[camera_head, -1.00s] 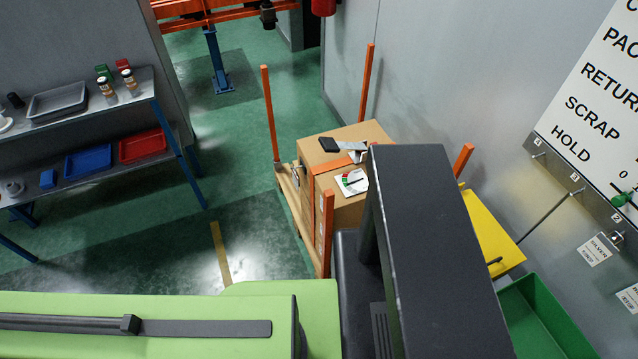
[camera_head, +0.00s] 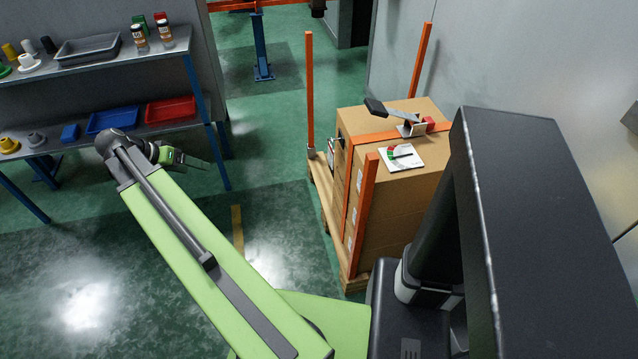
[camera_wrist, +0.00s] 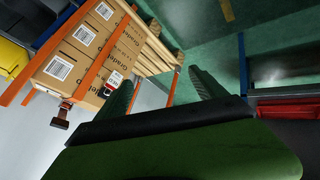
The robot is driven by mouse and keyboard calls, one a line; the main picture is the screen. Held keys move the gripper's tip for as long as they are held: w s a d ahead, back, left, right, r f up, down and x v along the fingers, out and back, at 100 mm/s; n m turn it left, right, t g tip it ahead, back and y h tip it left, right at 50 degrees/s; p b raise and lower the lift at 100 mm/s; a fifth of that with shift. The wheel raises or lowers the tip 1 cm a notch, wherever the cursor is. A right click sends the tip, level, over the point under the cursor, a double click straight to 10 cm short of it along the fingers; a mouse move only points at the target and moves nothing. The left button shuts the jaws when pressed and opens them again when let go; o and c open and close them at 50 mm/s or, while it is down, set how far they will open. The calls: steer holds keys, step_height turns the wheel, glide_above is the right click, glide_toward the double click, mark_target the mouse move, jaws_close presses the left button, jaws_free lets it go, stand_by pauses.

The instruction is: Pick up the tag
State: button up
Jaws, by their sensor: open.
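My gripper (camera_head: 185,158) is at the end of the green arm, left of the cartons and in front of the lower shelf. In the wrist view my gripper (camera_wrist: 165,92) has two green fingers spread apart with nothing between them. The cartons show tilted beyond the fingers at upper left.
The strapped cartons (camera_head: 395,225) stand on a wooden pallet (camera_head: 325,205) with orange posts (camera_head: 310,95). A black-handled tool (camera_head: 395,115) lies on top. A shelf rack (camera_head: 110,155) with trays stands left. Green floor between rack and pallet is clear.

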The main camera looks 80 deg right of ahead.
steer(key=s+d+f+m+g+b, duration=0.4)
steer(key=s+d+f+m+b, duration=0.35)
steer(key=s+d, duration=0.45)
steer(key=m+g+b, duration=0.3)
steer(key=m+b, duration=0.3)
glide_toward(330, 154)
steer(key=b+x, duration=0.4)
steer(key=shift+s+f, duration=0.2)
steer(key=shift+s+d, duration=0.25)
steer(key=shift+s, duration=0.15)
steer(key=b+x, duration=0.2)
steer(key=x, duration=0.3)
steer(key=shift+s, duration=0.2)
steer(key=shift+r, duration=0.1)
steer(key=c, duration=1.4)
